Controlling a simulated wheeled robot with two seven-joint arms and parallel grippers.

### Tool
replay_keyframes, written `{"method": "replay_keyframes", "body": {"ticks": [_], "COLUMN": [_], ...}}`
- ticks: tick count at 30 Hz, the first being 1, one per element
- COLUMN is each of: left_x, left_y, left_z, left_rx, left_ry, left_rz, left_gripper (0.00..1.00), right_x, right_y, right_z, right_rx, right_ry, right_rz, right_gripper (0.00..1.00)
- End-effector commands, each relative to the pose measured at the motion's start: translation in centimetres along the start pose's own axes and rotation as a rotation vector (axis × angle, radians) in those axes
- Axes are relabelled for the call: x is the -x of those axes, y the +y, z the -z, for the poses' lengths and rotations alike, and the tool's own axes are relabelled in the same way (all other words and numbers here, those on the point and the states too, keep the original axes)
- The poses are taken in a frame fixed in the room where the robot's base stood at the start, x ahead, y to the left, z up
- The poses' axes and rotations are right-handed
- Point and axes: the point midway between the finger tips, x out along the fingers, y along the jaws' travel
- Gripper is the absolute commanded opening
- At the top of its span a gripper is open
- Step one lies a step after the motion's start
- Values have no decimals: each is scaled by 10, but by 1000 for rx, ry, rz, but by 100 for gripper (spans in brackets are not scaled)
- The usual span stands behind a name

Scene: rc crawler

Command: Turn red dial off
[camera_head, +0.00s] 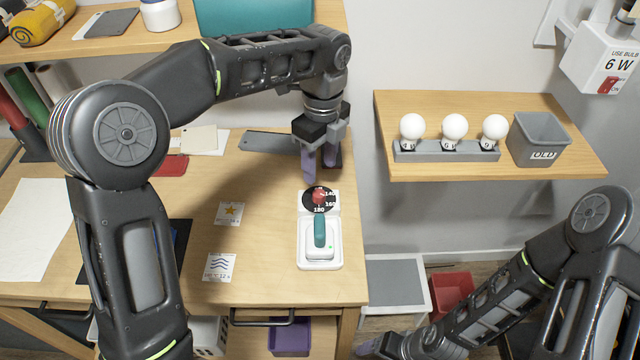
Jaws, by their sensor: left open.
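The red dial (319,195) sits on a round black scale at the top of a white device on the wooden desk (265,285). The scale shows numbers such as 140, 160 and 180. A teal lever (320,232) stands below the dial on the same white device (305,262). My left gripper (319,168) is open and empty, pointing down just above and behind the dial, apart from it as far as I can tell. My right gripper (385,346) is low at the bottom edge, away from the desk, and its fingers are too unclear to read.
A wall shelf (470,172) at the right holds white bulbs in a grey holder (445,151) and a grey bin (540,138) marked OLD. A star card (230,213) and a wave card (221,267) lie left of the device. A red bin (452,294) stands low at the right.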

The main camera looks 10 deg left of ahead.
Motion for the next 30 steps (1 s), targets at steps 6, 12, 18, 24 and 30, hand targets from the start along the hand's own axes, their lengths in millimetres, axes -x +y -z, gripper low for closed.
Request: {"method": "replay_keyframes", "body": {"ticks": [6,12,18,24,30], "left_x": [-15,-45,-71,-78,-78], "left_y": [1,1,0,0,0], "left_z": [0,0,0,0,0], "left_rx": [0,-1,1,1,1], "left_ry": [0,1,0,0,0], "left_rz": [-4,-5,-3,0,0], "left_gripper": [48,48,48,48,46], "right_x": [2,6,8,9,8], "right_y": [-1,-2,-2,-2,-2], "right_z": [0,0,-1,-1,-1], "right_rx": [0,-1,-2,-2,-2], "right_ry": [0,-1,-2,-3,-3], "right_rz": [0,-2,-3,-3,-3], "right_gripper": [78,78,78,78,78]}}
